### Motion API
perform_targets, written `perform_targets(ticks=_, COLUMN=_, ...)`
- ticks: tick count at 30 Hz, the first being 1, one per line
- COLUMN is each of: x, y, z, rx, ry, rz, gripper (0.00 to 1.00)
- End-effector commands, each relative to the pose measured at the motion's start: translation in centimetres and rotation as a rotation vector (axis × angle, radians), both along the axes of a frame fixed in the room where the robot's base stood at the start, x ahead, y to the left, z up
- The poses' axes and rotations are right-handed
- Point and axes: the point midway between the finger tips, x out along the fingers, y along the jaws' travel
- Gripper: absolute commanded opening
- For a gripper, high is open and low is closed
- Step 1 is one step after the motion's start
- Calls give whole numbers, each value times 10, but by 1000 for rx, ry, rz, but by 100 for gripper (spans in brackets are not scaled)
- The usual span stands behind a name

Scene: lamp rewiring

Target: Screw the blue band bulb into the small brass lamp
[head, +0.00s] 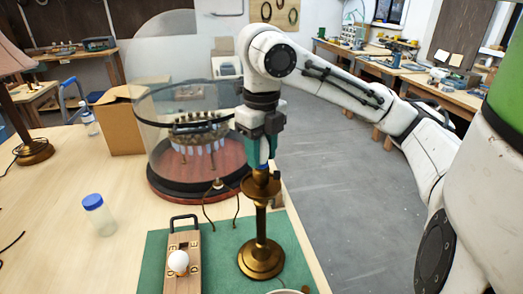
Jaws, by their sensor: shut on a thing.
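The small brass lamp (261,225) stands upright on the green mat (154,258), near the table's right edge. My gripper (262,160) points down directly over the top of the lamp. It is shut on the blue band bulb (262,165), of which only a little blue shows between the fingers. The bulb's lower end is at the lamp's brass top; I cannot tell whether it is seated in the socket or just touching it. The fingers hide most of the bulb.
A wooden block (184,240) with a dark handle and a white bulb (178,262) stands left of the lamp. Behind is a clear round case (160,150). A blue-capped jar (98,215), cardboard box (120,120) and shaded lamp (33,150) stand left. The front-left tabletop is mostly clear.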

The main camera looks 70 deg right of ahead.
Motion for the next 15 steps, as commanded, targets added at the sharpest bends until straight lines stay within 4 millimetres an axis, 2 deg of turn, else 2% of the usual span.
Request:
perform_targets(ticks=4, x=0, y=0, z=0, rx=1, ry=0, rz=0, gripper=11)
perform_targets(ticks=5, x=0, y=0, z=0, rx=1, ry=0, rz=-3, gripper=7)
perform_targets(ticks=7, x=0, y=1, z=1, rx=1, ry=-1, rz=-34, gripper=7)
perform_targets(ticks=15, x=1, y=1, z=2, rx=3, ry=0, rz=-364, gripper=7)
